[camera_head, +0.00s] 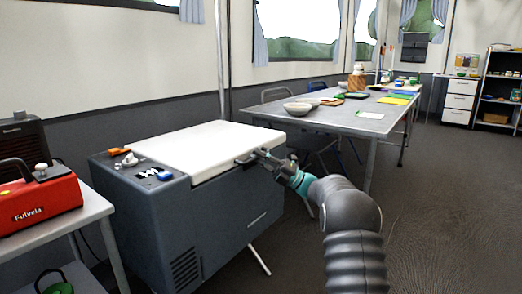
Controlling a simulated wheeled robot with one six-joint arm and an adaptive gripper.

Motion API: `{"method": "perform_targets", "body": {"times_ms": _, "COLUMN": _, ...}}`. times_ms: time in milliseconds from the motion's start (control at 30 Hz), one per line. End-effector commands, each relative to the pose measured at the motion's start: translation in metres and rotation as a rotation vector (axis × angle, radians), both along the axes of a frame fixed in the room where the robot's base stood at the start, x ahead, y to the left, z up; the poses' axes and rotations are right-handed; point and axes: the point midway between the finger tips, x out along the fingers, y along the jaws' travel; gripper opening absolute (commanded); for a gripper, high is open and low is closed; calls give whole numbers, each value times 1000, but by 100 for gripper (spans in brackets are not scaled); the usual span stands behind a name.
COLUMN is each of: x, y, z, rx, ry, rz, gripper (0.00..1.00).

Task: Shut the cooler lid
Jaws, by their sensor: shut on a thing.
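The cooler (215,228) is a dark grey chest in the middle left, with a white lid (205,148) on top. The lid lies flat or almost flat over the body; a small gap at its edge is too fine to tell. A dark handle (245,160) shows at the lid's right front edge. My gripper (262,157) reaches in from the right and is at this handle, shut on it. The fingertips are small and partly hidden by the handle.
An orange item (119,151) and a blue item (165,176) lie on the cooler's left end. A red box (38,203) sits on a side table at left. A long table (345,122) with bowls stands behind. Floor at right (450,210) is clear.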

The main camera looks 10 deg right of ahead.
Motion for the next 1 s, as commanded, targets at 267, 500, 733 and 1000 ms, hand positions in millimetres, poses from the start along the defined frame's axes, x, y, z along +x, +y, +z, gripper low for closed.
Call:
{"method": "perform_targets", "body": {"times_ms": 267, "x": 3, "y": 2, "z": -10, "rx": 9, "ry": -7, "rz": 5, "gripper": 0}}
{"method": "perform_targets", "body": {"times_ms": 500, "x": 3, "y": 3, "z": -13, "rx": 8, "ry": -2, "rz": 6, "gripper": 0}}
{"method": "perform_targets", "body": {"times_ms": 733, "x": 3, "y": 4, "z": -13, "rx": 8, "ry": -2, "rz": 6, "gripper": 24}}
{"method": "perform_targets", "body": {"times_ms": 1000, "x": 3, "y": 5, "z": -10, "rx": 8, "ry": -5, "rz": 8, "gripper": 24}}
